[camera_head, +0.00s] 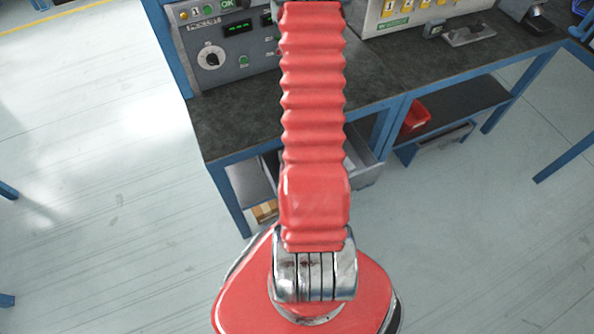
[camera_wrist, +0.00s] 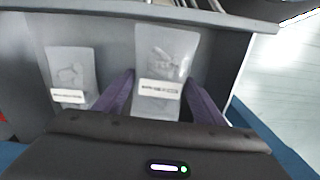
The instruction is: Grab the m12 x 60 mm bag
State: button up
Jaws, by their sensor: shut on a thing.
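A clear plastic bag (camera_wrist: 165,60) with a white label and grey metal parts inside stands in the middle of the wrist view. The label is too blurred to read, so I cannot tell whether it says M12 x 60 mm. My gripper (camera_wrist: 160,80) has one purple finger on each side of this bag and is shut on it. A second, similar bag (camera_wrist: 70,80) with a white label is to the left, outside the fingers. In the head view my gripper and the bags are hidden behind my red arm.
Both bags are inside a grey drawer (camera_wrist: 225,55) whose walls rise close around my gripper. In the head view, the dark bench (camera_head: 235,122) with blue legs stands above. A control panel (camera_head: 225,45) and a red bin (camera_head: 415,118) are nearby.

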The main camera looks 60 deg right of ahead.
notch_tip(320, 180, up, 13)
jog(key=shift+f, duration=0.2)
dwell(0.4)
jog(key=shift+r, duration=0.1)
dwell(0.6)
